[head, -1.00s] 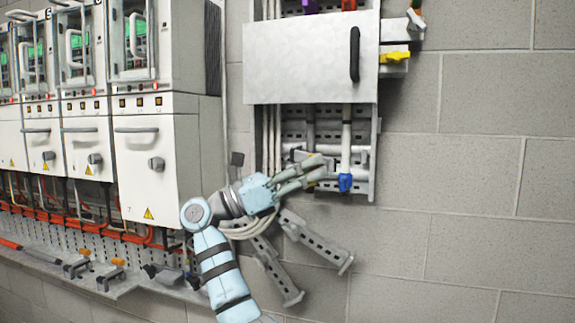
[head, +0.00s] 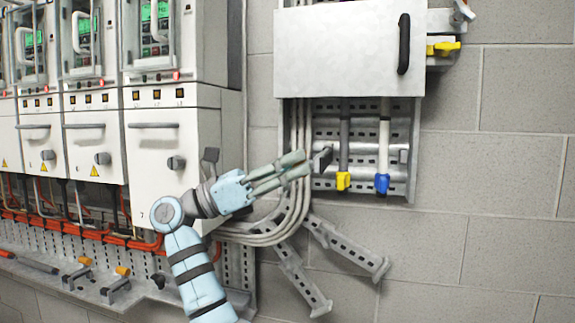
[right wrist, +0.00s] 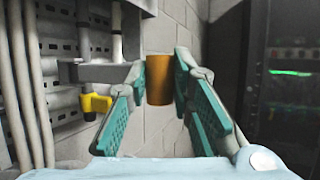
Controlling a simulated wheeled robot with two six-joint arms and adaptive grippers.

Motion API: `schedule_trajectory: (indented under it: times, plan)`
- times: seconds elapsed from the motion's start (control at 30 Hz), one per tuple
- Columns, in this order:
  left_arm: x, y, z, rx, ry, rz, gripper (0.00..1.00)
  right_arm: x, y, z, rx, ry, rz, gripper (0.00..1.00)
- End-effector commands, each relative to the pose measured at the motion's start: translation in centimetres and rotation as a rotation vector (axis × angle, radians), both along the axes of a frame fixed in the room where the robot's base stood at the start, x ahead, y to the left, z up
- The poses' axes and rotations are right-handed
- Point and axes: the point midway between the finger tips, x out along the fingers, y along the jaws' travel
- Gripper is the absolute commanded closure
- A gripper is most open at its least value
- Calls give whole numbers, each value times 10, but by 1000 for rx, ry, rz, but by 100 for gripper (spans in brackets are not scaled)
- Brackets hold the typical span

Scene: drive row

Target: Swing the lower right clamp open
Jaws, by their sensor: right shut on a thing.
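My right gripper (head: 306,163) is below the grey cover, at the left side of the lower rack. In the right wrist view its teal-padded fingers (right wrist: 160,88) are on both sides of an upright orange cylindrical handle (right wrist: 159,78) and shut on it. A grey clamp arm (right wrist: 105,71) runs up to this handle from the left. In the head view the clamp arm (head: 323,160) sticks out from the rack beside the fingertips; the handle is hidden there. Two cables behind end in a yellow plug (head: 343,181) and a blue plug (head: 381,184). My left gripper is out of view.
The grey cover (head: 345,50) with its black handle hangs just above. Bent pale cables (head: 290,225) and slotted brackets (head: 345,250) lie below my gripper. White cabinets (head: 155,150) stand at left. The block wall (head: 500,180) at right is clear.

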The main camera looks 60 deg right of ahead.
Motion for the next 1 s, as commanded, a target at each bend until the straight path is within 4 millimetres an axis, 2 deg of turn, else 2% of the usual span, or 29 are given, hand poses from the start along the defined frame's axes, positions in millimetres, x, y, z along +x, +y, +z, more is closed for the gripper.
schedule_trajectory:
  times: [0.5,0.53,0.63,1.0]
  plan:
    - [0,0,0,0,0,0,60,6,1,2,-4,3,22,100]
    - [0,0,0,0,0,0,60,6,1,2,-3,3,22,74]
    - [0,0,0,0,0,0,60,5,1,2,-3,2,19,59]
    - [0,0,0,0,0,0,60,4,1,1,-3,2,14,59]
